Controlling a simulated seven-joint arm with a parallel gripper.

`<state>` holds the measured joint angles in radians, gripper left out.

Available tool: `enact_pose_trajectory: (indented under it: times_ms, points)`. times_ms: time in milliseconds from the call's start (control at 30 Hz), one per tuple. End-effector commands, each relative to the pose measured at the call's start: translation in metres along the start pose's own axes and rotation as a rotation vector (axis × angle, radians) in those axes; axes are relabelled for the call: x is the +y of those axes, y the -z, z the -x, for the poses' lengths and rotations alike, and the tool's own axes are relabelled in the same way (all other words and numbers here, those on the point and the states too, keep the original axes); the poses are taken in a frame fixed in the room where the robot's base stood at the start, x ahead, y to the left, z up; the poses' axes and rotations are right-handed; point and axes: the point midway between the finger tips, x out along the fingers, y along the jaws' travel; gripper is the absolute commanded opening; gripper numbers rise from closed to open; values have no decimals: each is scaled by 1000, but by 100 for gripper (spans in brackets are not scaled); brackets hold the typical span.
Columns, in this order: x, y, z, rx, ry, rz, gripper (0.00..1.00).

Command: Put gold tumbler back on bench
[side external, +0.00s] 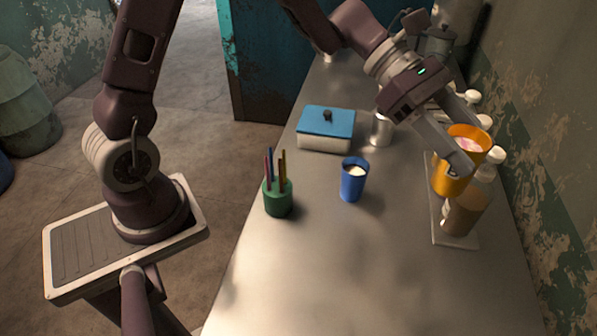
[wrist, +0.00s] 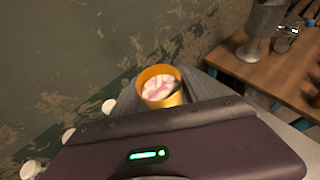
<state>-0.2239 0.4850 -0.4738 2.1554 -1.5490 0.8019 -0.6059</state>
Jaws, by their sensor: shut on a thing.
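The gold tumbler (side external: 452,182) is an orange-yellow cup with whitish and pink contents showing inside its rim. My gripper (side external: 456,160) is shut on it near the rim, over the tray at the right side of the bench (side external: 330,255). The tumbler looks roughly upright; I cannot tell whether its base touches the tray. In the wrist view the gold tumbler (wrist: 160,88) sits between the fingers, with a dark streak in its contents.
A brown cup (side external: 463,212) stands on the tray (side external: 437,225) just in front of the tumbler. White-capped bottles (side external: 495,157) line the wall. A blue cup (side external: 353,182), green pencil holder (side external: 278,198), blue-lidded box (side external: 326,140) and metal can (side external: 380,133) stand left. The bench front is clear.

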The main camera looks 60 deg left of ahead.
Motion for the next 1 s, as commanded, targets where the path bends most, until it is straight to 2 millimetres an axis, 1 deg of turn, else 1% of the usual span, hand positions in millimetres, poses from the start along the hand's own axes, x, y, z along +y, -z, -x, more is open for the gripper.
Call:
enact_pose_trajectory:
  times_ms: [33,67,267,367,467,567,600,667,700,800,900,1000]
  points:
    - [1,-9,5,0,-4,-5,0]
    - [3,-8,9,1,-8,0,0]
    - [20,13,42,2,-44,23,0]
    - [28,26,65,1,-69,36,0]
    - [36,43,96,2,-103,51,0]
    - [41,62,133,1,-145,74,0]
    - [41,70,149,1,-164,82,0]
    - [40,82,174,2,-192,95,0]
    - [38,90,189,1,-210,105,0]
    - [30,105,224,1,-253,124,0]
    - [21,116,250,1,-289,143,0]
    - [12,124,270,1,-318,156,0]
